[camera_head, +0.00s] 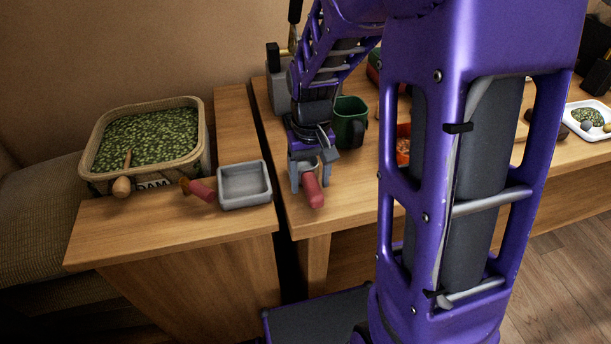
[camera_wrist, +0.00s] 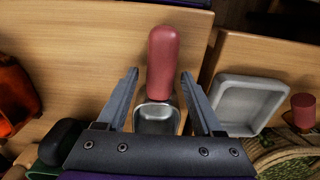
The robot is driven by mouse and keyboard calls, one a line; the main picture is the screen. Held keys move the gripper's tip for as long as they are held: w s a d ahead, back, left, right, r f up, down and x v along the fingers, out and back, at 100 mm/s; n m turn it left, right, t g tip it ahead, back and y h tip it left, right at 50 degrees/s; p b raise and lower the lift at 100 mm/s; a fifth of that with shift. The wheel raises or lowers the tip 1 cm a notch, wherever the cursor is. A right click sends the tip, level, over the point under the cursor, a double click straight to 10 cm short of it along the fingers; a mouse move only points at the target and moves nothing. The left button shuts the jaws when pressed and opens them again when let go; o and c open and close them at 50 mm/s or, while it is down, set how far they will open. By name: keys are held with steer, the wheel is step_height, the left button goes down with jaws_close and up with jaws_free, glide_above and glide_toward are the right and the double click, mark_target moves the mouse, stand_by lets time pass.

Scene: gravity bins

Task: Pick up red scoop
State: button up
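The red scoop (camera_head: 313,191) lies near the front edge of the right table, with a thick red handle and a metal bowl. My gripper (camera_head: 308,178) is over it, pointing down. In the wrist view, the scoop's red handle (camera_wrist: 163,58) and grey metal bowl lie between the two fingers of my gripper (camera_wrist: 160,75). The fingers are spread, with a gap on each side of the scoop. The near part of the bowl is hidden by the gripper body. I cannot tell the exact height of the fingertips above the table.
A grey square tray (camera_head: 245,202) and another red-handled item (camera_head: 201,190) are on the left table, beside a basket (camera_head: 203,137) of green contents. A dark gap separates the tables.

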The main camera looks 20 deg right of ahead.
jaws_close()
stand_by(1.2)
